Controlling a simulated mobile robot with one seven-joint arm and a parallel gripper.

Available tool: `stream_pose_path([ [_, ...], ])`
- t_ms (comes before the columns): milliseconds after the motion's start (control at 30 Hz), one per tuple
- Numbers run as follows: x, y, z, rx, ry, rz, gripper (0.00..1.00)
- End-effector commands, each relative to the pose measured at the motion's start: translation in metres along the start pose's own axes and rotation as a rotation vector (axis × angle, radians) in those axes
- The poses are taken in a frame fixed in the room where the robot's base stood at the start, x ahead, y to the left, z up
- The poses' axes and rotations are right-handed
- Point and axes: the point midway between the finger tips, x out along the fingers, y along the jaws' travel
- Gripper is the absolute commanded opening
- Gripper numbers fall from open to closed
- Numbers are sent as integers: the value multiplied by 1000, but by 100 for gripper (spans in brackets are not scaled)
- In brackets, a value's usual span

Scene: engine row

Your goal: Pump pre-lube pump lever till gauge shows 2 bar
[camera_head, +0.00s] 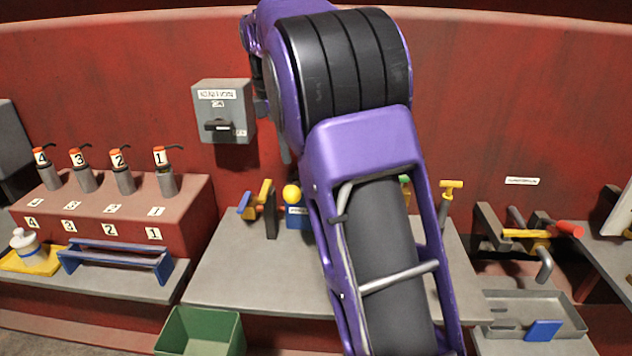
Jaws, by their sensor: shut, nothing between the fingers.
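The pre-lube pump appears to be a blue block (297,222) with a partly covered label starting "PRE", on the grey bench in the middle. A yellow ball (291,193) just above it looks like the knob of its lever; the rest of the lever is hard to make out. My purple and black arm crosses in front and covers the area right of the block. No gauge can be seen. My gripper's fingers are not visible, hidden behind the arm or out of frame.
A yellow-handled valve (265,195) stands left of the block, and a yellow T-handle (450,186) right of my arm. A grey ignition box (224,110) hangs on the red wall. Numbered injectors (122,175) stand at left. A green bin (200,333) is in front.

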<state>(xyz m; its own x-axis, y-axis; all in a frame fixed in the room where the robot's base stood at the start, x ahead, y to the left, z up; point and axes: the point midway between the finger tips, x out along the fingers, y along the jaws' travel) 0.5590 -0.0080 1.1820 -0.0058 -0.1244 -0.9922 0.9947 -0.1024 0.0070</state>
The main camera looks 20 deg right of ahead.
Motion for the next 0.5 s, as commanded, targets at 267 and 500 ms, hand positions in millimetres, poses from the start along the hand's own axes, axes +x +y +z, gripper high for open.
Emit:
stream_pose_path([
  [267, -1, 0, -7, 4, 27, -9, 0],
  [500, -1, 0, -7, 4, 26, -8, 0],
])
